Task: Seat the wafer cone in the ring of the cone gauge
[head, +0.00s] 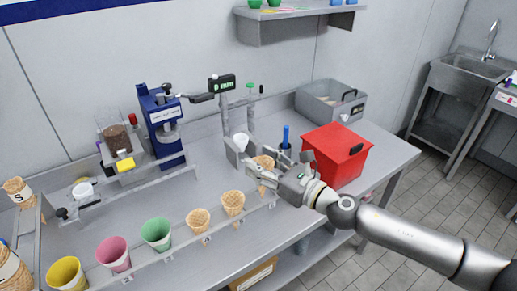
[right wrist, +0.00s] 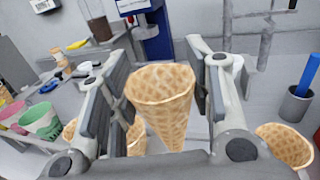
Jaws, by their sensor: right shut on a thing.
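The wafer cone (right wrist: 160,95) stands mouth up between the two fingers of my right gripper (right wrist: 155,105), which is shut on it. In the head view the held cone (head: 264,161) shows beside the fingers of my right gripper (head: 258,173), above the bench and partly hidden by them. What looks like the cone gauge (head: 237,148), a pale stand with a white round top, is just behind and left of the gripper. Its ring is too small to make out clearly. The cone appears apart from it. My left gripper is not in view.
Two wafer cones (head: 198,220) (head: 233,203) and coloured cups (head: 157,233) stand in a front rack. Another cone (right wrist: 285,145) is close right of the gripper in the wrist view. A red box (head: 335,155) and a blue-handled tool (head: 286,138) stand near my right arm.

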